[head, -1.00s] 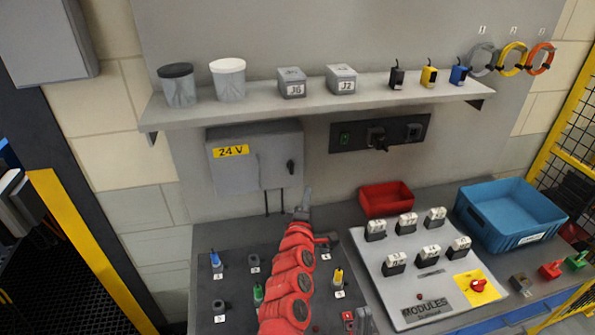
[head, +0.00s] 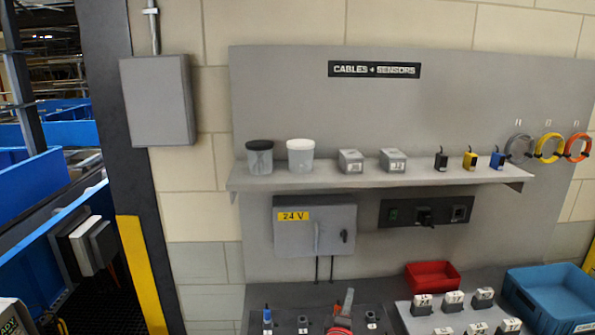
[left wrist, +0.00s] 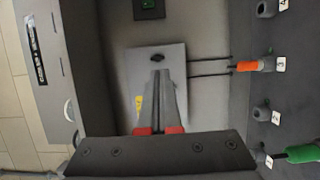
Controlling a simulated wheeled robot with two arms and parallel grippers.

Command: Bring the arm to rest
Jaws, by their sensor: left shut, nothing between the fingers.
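My left gripper (head: 347,299) shows at the bottom of the head view, with its grey fingers pointing up and a little red arm below. It is over the dark bench panel, below the 24 V box. In the left wrist view the fingers (left wrist: 160,98) are together with nothing between them, and red parts show at their base. They appear in front of the grey 24 V box (left wrist: 173,61), apart from the bench plugs. Most of my left arm is below the head view. My right gripper is not in view.
The grey 24 V box (head: 290,240) hangs under a shelf (head: 380,177) holding tubs and small devices. A red bin (head: 433,274), a blue bin (head: 555,292) and white modules stand at right. An orange plug (left wrist: 248,66) and a green plug (left wrist: 303,153) sit near my wrist.

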